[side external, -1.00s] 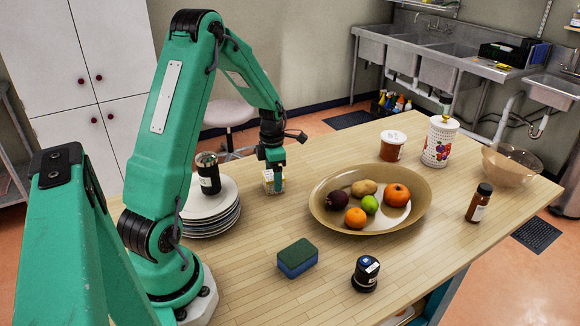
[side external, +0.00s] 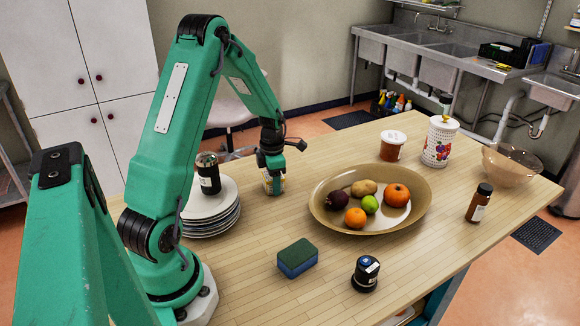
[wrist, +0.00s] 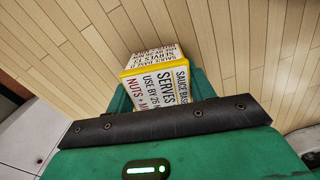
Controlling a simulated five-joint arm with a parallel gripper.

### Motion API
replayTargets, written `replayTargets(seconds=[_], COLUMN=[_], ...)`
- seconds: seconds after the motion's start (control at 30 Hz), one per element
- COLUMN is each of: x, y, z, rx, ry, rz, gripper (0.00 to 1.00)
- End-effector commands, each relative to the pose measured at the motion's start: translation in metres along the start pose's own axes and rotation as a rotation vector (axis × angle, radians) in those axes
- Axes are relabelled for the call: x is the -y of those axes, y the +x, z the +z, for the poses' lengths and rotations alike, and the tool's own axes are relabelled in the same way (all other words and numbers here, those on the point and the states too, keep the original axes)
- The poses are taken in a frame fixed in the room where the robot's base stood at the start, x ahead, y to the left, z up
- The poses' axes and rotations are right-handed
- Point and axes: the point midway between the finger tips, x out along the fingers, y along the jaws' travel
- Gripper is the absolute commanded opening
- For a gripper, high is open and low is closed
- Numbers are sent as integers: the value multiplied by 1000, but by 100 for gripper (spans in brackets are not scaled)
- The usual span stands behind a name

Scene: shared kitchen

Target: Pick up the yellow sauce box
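The yellow sauce box (side external: 273,186) stands on the wooden table to the right of the plate stack, partly hidden by my gripper (side external: 272,172). In the wrist view the yellow-edged box (wrist: 160,82) shows white faces with black and red print. Green parts of my gripper (wrist: 160,98) show on both sides of the box, very close to it. The lower part of the box is hidden behind the gripper body. I cannot tell whether the fingers press on the box or only stand around it. No clear lift off the table shows.
A fruit bowl (side external: 322,218) is to the right. Bare table lies between the box and the sponge.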

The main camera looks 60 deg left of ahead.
Motion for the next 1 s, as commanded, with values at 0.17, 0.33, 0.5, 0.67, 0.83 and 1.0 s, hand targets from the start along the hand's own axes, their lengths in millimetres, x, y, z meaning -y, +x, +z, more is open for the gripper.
replayTargets(seconds=[0.17,0.33,0.5,0.67,0.83,1.0], x=[0,0,-1,-1,3,33], y=[0,-1,-7,-21,-45,-62], z=[0,0,1,1,2,10], rx=[0,1,2,3,3,2], ry=[0,0,0,0,2,6], rz=[1,1,2,3,3,2], gripper=[27,27,27,27,27,27])
